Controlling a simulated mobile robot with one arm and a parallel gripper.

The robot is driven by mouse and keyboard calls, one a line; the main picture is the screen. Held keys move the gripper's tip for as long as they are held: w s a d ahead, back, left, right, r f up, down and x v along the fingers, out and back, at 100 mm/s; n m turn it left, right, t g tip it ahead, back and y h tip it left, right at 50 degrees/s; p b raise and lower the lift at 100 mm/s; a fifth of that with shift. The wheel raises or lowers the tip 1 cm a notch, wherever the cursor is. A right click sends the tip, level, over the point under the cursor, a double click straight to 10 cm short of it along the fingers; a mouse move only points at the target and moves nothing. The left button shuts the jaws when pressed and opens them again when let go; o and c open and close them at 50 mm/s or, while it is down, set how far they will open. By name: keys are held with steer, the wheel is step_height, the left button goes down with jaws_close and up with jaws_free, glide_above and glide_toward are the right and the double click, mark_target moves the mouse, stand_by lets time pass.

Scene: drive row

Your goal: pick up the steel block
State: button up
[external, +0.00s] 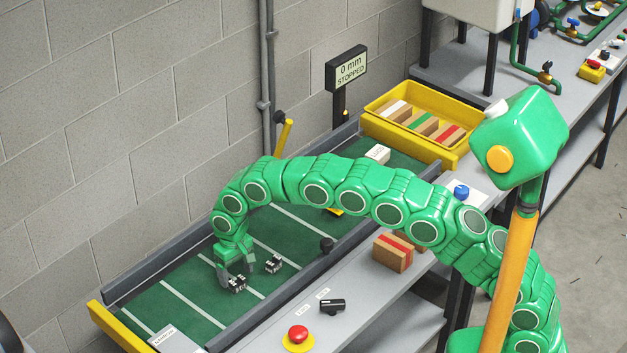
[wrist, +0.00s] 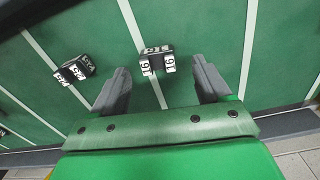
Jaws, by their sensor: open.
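I cannot tell from the labels which is the steel block. One block (external: 237,285) is directly below my gripper (external: 237,272) in the external view. In the wrist view this block (wrist: 155,61) shows between and just beyond the fingertips of my gripper (wrist: 160,66), with a label like "16". The other block (external: 272,264) lies a little to the right; in the wrist view it (wrist: 74,69) is left of the fingers. My gripper is open, with nothing held.
Grey rails (external: 290,300) edge the belt. A yellow tray (external: 465,142) with several striped blocks stands at the far end. A sign (external: 347,70) reads "0 mm STOPPED".

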mark_target(237, 283)
steer(key=f, duration=0.3)
steer(key=shift+w+f, duration=0.2)
steer(key=shift+f, duration=0.2)
steer(key=shift+r, duration=0.1)
steer(key=c, duration=1.2)
steer(key=shift+c, duration=0.2)
steer(key=shift+r, duration=0.1)
